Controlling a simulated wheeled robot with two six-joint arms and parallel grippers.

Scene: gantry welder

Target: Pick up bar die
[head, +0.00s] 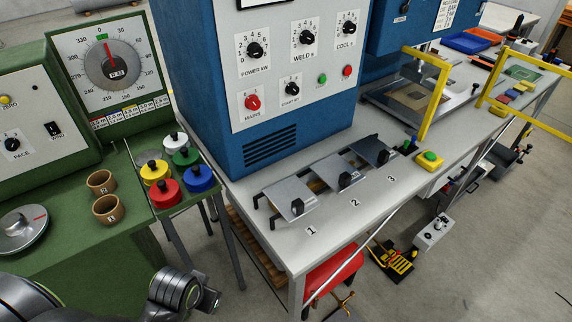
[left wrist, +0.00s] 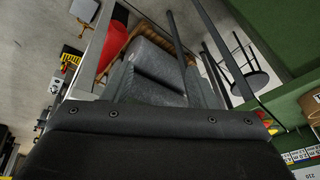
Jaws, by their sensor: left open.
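Three flat grey plates with black knobs stand on small black stands on the light bench, beside labels 1, 2 and 3: plate one (head: 284,192), plate two (head: 332,167) and plate three (head: 365,146). No label names the bar die, so I cannot tell which one it is. My left arm shows at the bottom left of the head view, its wrist below the bench's left end and apart from the plates. My left gripper (left wrist: 160,70) fills the middle of the left wrist view, open, with no plate seen in it. My right gripper is not in view.
The blue welder cabinet (head: 255,75) stands behind the plates. A green console (head: 85,215) with brown cups and several coloured knobbed weights is at left. A red stool (head: 335,272) is below.

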